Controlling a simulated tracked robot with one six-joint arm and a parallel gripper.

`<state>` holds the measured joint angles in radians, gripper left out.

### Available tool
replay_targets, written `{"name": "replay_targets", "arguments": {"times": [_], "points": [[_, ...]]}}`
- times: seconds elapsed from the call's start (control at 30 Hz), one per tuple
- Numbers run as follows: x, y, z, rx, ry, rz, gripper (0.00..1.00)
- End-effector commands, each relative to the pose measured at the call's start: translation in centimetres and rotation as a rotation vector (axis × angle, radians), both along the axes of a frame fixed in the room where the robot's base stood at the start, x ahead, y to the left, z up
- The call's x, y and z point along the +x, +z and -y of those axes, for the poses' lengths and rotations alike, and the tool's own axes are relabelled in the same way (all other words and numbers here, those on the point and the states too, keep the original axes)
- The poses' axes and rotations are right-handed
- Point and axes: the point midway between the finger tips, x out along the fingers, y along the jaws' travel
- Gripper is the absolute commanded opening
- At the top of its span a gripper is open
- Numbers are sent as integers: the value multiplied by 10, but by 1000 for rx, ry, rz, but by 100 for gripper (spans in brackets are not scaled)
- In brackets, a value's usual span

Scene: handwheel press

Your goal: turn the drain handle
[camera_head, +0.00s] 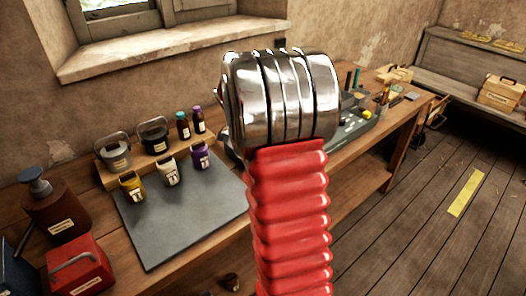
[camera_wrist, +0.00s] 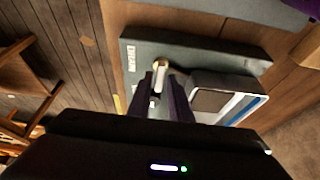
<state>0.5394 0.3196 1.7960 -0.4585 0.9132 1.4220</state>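In the wrist view, my gripper (camera_wrist: 164,85) reaches with dark fingers to the edge of a dark grey-green box (camera_wrist: 225,52). A small pale brass handle-like part (camera_wrist: 178,68) sticks out of the box right at the fingertips. I cannot tell whether it is the drain handle, or whether the fingers touch it. Something whitish shows beside the fingers, and their gap is unclear. In the head view, my red ribbed arm with its chrome joint covers the middle and hides the gripper. Part of a grey machine (camera_head: 352,128) shows right of the joint.
A light-framed unit with a dark panel and blue stripe (camera_wrist: 222,100) sits beside the box. On the bench in the head view, a grey mat (camera_head: 190,215), a rack of jars (camera_head: 116,155), a brown pump bottle (camera_head: 55,205) and a red box (camera_head: 80,268) stand left. Floor is open at right.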

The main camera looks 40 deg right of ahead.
Motion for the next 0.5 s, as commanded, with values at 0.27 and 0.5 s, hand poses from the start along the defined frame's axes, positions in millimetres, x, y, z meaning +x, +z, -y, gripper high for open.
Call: {"name": "replay_targets", "arguments": {"times": [0.27,0.5], "points": [[0,0,0,0,1,-1,28],[0,5,-2,0,1,0,28]]}}
